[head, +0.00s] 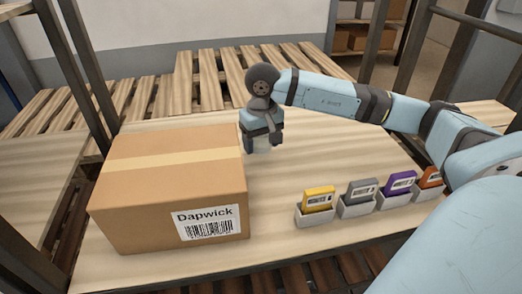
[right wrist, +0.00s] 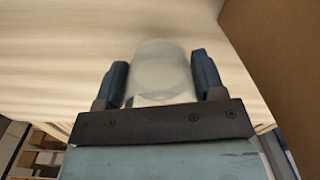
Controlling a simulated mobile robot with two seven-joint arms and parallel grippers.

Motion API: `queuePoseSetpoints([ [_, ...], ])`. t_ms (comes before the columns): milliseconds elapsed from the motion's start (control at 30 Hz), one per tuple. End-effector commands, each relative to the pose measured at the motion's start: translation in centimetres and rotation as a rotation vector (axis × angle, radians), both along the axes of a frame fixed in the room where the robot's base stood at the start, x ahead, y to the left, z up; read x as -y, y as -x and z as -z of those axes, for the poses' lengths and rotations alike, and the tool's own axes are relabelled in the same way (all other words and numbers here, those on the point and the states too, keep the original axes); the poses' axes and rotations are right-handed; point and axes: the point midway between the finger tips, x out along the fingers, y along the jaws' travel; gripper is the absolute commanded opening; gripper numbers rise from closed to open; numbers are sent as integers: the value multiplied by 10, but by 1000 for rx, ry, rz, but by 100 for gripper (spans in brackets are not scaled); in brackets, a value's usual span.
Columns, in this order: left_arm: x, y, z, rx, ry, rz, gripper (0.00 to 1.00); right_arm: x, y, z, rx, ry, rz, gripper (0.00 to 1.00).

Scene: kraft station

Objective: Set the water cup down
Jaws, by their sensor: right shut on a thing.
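The water cup (right wrist: 160,68) is a clear, pale, round vessel between the two fingers of my right gripper in the right wrist view. My right gripper (head: 262,146) is shut on it, with one finger on each side. In the head view the gripper points down just right of the cardboard box's back corner, and the cup is mostly hidden by the gripper there. I cannot tell whether the cup's base touches the table (head: 270,220). My left gripper is not in view.
A large cardboard box (head: 130,195) labelled Dapwick stands left of the gripper, close by. Several small grey holders with yellow (head: 318,199), grey (head: 361,190), purple (head: 400,182) and orange (head: 429,177) cards stand at the right. The table between box and holders is clear.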

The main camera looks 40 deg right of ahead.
Motion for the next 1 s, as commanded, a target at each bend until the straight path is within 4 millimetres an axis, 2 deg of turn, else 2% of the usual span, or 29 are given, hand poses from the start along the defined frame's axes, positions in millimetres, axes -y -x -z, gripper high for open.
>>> queuePoseSetpoints([
  [233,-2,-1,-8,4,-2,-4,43,0,1,33,-3,-1,0,38],
  [667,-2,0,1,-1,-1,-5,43,0,0,41,0,0,0,37],
  [700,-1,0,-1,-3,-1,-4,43,0,0,39,-1,0,0,72],
  [767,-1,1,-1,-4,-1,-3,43,0,0,39,-1,0,0,86],
  [800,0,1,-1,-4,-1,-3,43,0,0,39,-1,0,0,89],
  [1000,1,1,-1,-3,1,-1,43,0,0,39,-1,0,0,89],
])
